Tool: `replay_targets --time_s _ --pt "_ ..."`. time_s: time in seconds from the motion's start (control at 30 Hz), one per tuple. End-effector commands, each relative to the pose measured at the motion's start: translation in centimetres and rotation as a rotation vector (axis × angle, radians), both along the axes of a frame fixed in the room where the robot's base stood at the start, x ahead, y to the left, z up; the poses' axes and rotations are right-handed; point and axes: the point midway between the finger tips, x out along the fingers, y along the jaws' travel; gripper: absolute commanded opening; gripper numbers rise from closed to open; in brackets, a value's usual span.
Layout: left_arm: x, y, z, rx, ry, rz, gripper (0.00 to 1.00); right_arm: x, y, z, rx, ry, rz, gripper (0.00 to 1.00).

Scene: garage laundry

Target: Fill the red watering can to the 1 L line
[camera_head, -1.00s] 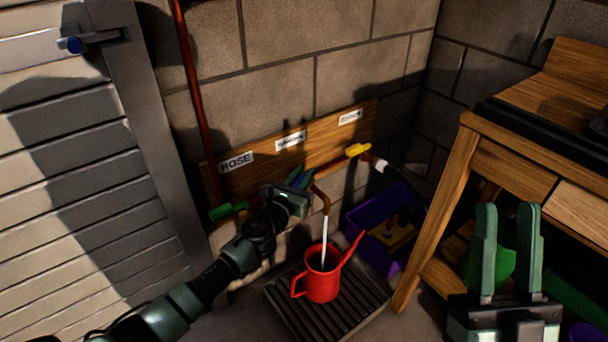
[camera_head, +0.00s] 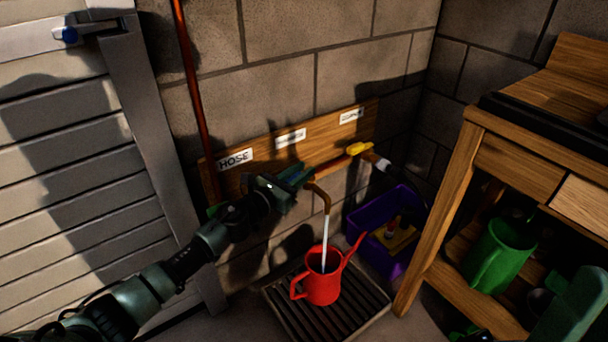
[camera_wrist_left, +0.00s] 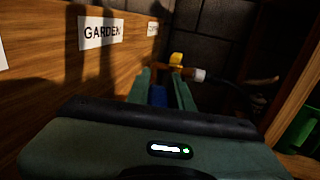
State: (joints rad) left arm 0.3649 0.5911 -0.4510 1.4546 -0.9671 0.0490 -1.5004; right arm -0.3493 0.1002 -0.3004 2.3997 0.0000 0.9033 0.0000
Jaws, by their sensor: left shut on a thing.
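The red watering can (camera_head: 321,288) stands upright on a slatted drain grate (camera_head: 348,327). A stream of water (camera_head: 324,243) runs from a curved copper spout (camera_head: 326,200) into its open top. The water level and any 1 L line cannot be seen. My left gripper (camera_head: 298,173) is at the pipe above the spout. In the left wrist view its fingers (camera_wrist_left: 160,92) are shut on a blue tap handle (camera_wrist_left: 158,95), by the GARDEN label (camera_wrist_left: 103,33). My right gripper shows only partly at the bottom right corner (camera_head: 570,305); its jaws cannot be judged.
A yellow tap handle (camera_head: 358,149) sits further right on the pipe. A purple crate (camera_head: 357,222) stands behind the can. A wooden workbench (camera_head: 440,205) on the right holds a green watering can or jug (camera_head: 500,258) on its shelf. A HOSE label (camera_head: 236,159) is on the board.

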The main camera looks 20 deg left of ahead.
Motion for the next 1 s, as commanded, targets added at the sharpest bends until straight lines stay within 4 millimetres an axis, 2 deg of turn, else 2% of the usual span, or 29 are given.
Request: replay_targets --time_s 0.17,0.2,0.27,0.3,0.67,0.87,1.0 --pt "0.0 0.0 0.0 -0.001 0.001 0.001 0.0 0.0 0.0 0.0 -0.001 0.002 0.0 0.36" --pt "0.0 0.0 0.0 -0.001 0.001 0.001 0.24 0.0 0.0 0.0 -0.001 0.002 0.0 0.36" --pt "0.0 0.0 0.0 0.0 0.001 0.001 0.41 0.0 0.0 0.0 -0.001 0.002 0.0 0.36" --pt "0.0 0.0 0.0 0.0 0.001 0.001 0.44 0.0 0.0 0.0 -0.001 0.002 0.0 0.36" --pt "0.0 0.0 0.2 0.0 0.0 0.001 0.44 0.4 0.1 0.1 -0.006 0.019 -0.002 0.36" --pt "0.0 0.0 1.8 0.002 -0.002 0.002 0.44 3.2 0.7 0.1 -0.051 0.159 -0.009 0.36" --pt "0.0 0.0 3.3 0.002 -0.001 0.001 0.44 6.4 1.4 -0.8 -0.105 0.33 -0.018 0.36"
